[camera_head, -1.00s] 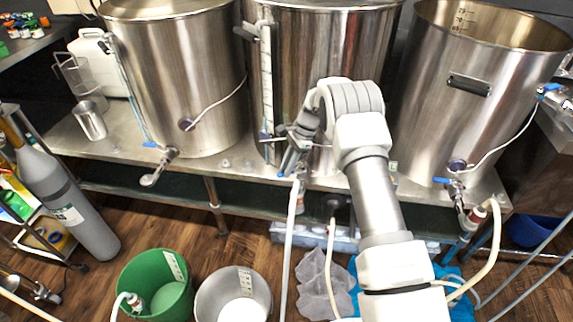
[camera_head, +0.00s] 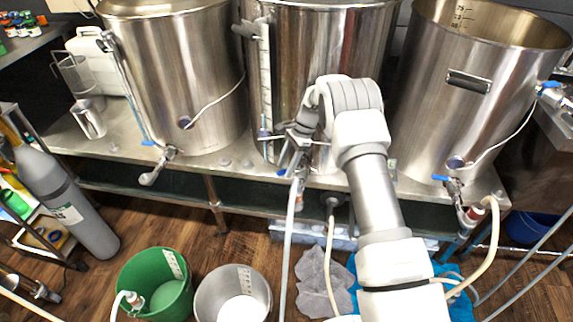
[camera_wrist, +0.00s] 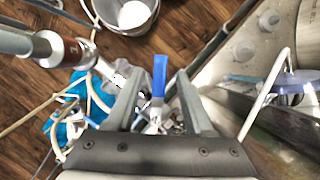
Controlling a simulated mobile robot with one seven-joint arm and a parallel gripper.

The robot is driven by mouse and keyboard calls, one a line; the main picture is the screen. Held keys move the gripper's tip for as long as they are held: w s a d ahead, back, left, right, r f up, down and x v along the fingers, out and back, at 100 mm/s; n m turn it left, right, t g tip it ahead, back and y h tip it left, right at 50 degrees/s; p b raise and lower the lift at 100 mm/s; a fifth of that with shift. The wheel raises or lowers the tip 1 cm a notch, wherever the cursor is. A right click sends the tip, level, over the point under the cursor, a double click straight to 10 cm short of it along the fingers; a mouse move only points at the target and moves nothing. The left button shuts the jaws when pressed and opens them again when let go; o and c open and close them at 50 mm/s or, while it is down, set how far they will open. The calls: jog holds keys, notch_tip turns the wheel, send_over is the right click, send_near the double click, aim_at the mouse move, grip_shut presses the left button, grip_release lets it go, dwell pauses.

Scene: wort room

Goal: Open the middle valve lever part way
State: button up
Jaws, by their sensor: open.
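The middle kettle (camera_head: 330,50) stands on the steel bench between two others. Its valve is at the lower front, largely hidden by my arm in the head view. In the wrist view the blue valve lever (camera_wrist: 159,76) stands between my two fingers, with the metal valve fitting (camera_wrist: 153,120) below it. My gripper (camera_wrist: 160,72) is open, one finger on each side of the lever, with a gap visible on both sides. In the head view my gripper (camera_head: 297,140) is small and partly hidden at the kettle's front.
Left (camera_head: 180,80) and right (camera_head: 450,110) kettles flank the middle one, each with a valve. A pale hose (camera_head: 290,235) hangs below the middle valve. A grey gas cylinder (camera_head: 55,190) is at left.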

notch_tip(320, 180, up, 4)
jog(key=shift+r+p, duration=0.1)
jog(key=shift+p, duration=0.5)
jog(key=s+d+r+p, duration=0.1)
jog(key=s+d+r, duration=0.1)
jog(key=d, duration=0.3)
jog(key=s+d+r+p, duration=0.1)
jog(key=s+d+r, duration=0.1)
jog(key=d+r, duration=0.2)
jog(key=shift+d+r, duration=0.35)
jog(key=shift+d, duration=0.65)
